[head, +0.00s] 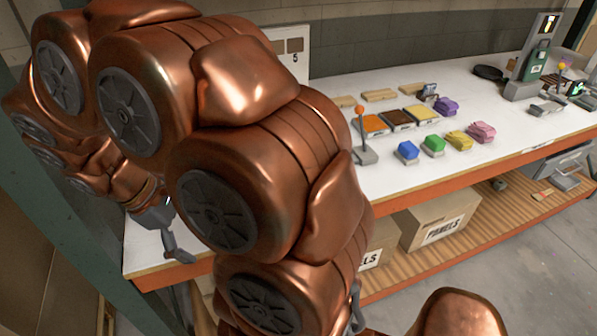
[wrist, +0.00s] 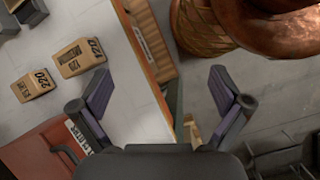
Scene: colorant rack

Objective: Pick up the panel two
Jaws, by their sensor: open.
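I cannot tell by any mark which is panel two. None of them shows in the wrist view. My gripper (wrist: 160,88) is open and empty in the wrist view, its two fingers spread apart over the table's edge. In the head view my gripper (head: 178,252) hangs at the table's left end, far left of the panels. My copper arm hides much of the table between.
Blue (head: 408,151), green (head: 433,146), yellow (head: 459,140) and pink (head: 482,132) pieces sit in front of the panels. An orange-knobbed lever (head: 361,140) stands left. A box marked PANELS (head: 440,222) is on the lower shelf. Paper packages (wrist: 80,57) lie near my gripper.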

